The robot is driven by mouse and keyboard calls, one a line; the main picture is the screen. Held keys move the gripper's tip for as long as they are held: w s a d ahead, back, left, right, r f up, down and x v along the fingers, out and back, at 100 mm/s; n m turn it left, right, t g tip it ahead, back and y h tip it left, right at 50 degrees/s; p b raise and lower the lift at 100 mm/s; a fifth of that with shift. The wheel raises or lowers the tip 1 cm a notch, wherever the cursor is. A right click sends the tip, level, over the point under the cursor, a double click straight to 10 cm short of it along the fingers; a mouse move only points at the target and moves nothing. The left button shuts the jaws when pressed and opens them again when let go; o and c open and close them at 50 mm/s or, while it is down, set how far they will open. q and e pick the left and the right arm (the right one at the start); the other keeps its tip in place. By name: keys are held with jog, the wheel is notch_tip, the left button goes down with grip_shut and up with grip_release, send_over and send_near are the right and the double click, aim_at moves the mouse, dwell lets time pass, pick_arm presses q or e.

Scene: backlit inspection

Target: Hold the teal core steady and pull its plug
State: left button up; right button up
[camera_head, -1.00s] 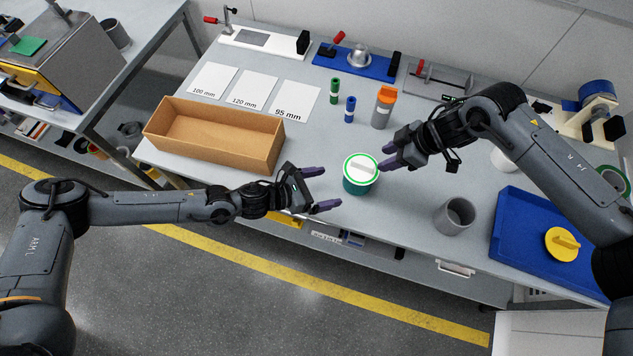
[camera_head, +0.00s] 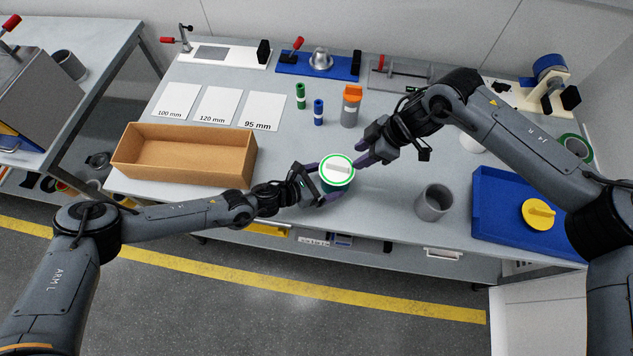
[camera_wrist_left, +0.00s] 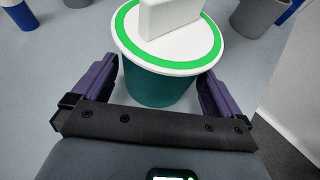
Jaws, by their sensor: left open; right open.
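The teal core (camera_head: 338,186) stands upright on the grey bench and is topped by a white plug (camera_head: 337,167) with a green ring and a raised white grip bar. In the left wrist view the teal core (camera_wrist_left: 158,85) sits between the open purple fingers of my left gripper (camera_wrist_left: 158,88), with the plug (camera_wrist_left: 170,30) above them. In the head view my left gripper (camera_head: 322,182) reaches the core from the left, fingers around its sides; contact is not clear. My right gripper (camera_head: 361,154) is open just right of and behind the plug, its fingertips close to the plug's edge.
A grey cup (camera_head: 433,203) and a blue tray (camera_head: 490,215) with a yellow plug (camera_head: 538,213) are to the right. A cardboard box (camera_head: 190,175) is at left. An orange-capped grey bottle (camera_head: 350,108) and small green and blue cylinders stand behind the core.

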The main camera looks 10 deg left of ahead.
pick_arm(q)
jog(key=shift+w+d+f, duration=0.1)
jog(key=shift+w+d, duration=0.05)
jog(key=shift+d, duration=0.05)
jog(key=c, duration=0.8)
jog(key=shift+f, duration=0.15)
pick_arm(e)
jog(key=o, duration=1)
jog(key=shift+f, duration=0.1)
